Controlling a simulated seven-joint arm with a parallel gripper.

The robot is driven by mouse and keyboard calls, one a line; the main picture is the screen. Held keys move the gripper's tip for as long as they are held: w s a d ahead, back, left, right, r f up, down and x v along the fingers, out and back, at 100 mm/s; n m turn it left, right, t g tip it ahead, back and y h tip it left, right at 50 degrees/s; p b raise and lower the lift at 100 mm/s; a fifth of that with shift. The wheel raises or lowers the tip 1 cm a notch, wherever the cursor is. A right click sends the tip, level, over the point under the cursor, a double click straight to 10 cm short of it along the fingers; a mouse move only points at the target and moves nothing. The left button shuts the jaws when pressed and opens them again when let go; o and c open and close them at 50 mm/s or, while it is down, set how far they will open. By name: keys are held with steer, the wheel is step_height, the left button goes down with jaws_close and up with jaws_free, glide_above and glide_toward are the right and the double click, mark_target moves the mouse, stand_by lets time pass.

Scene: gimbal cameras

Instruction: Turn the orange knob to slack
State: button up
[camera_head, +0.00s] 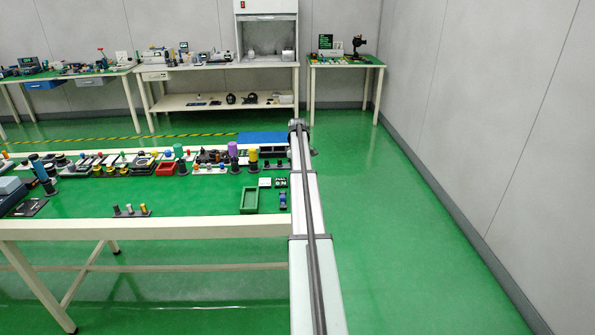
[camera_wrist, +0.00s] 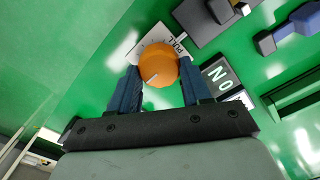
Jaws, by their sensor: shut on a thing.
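In the wrist view the orange knob (camera_wrist: 159,66) sits between the two blue fingers of my gripper (camera_wrist: 161,82), which is shut on it from both sides. A short white line on the knob points toward the lower left of the picture. The knob stands on a white label plate (camera_wrist: 148,40), whose lettering at the upper right is partly hidden; no word "slack" is readable. In the head view I cannot make out the knob or my fingers.
A dark plate with large white letters (camera_wrist: 217,73) lies close right of the knob. A grey block (camera_wrist: 205,18), a blue-and-grey part (camera_wrist: 288,28) and a green tray (camera_wrist: 297,92) are nearby. The head view shows the crowded green table (camera_head: 180,203); open floor lies to its right.

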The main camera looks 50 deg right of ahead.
steer(key=o, duration=1.1)
steer(key=shift+c, duration=0.2)
step_height(320, 180, up, 14)
steer(key=shift+f, duration=0.1)
stand_by(0.5)
